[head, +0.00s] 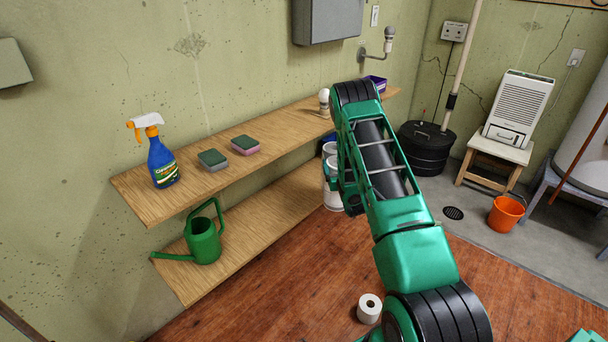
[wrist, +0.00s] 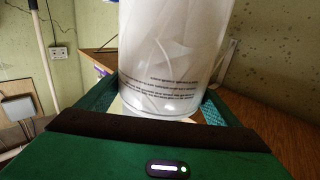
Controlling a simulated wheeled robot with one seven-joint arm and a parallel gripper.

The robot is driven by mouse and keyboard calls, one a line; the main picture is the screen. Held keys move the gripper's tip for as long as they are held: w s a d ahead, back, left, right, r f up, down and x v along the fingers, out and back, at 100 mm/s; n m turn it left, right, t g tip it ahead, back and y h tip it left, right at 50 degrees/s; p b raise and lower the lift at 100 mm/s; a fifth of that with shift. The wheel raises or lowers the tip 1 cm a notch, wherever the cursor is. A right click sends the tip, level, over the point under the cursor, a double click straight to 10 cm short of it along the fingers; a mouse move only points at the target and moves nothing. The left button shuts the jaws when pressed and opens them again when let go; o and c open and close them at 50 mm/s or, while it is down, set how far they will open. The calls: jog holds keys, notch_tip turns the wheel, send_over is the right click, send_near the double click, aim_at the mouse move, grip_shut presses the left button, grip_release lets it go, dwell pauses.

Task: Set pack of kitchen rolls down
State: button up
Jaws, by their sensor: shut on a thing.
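The pack of kitchen rolls (wrist: 175,50) is a white wrapped bundle with small print, filling the middle of the wrist view. My gripper (wrist: 155,98) is shut on it, with one green finger on each side. In the head view the pack (head: 332,192) shows as a white strip left of my arm, by the far end of the shelves. The pack looks roughly upright. I cannot tell whether its base touches a surface.
The upper wooden shelf (head: 258,118) holds a spray bottle (head: 162,158), two sponges (head: 244,144) and a bulb-like item (head: 324,101). The lower shelf (head: 262,210) holds a green watering can (head: 204,240) and has bare room. A loose paper roll (head: 369,308) stands on the floor. A black bin (head: 424,147) stands beyond.

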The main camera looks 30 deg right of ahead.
jog(key=w+a, duration=0.3)
jog(key=w, duration=0.5)
jog(key=w+a, duration=0.3)
jog(key=w, duration=0.5)
notch_tip(320, 180, down, 7)
jog(key=shift+w, duration=0.3)
jog(key=o, duration=1.8)
jog(key=shift+f, duration=0.1)
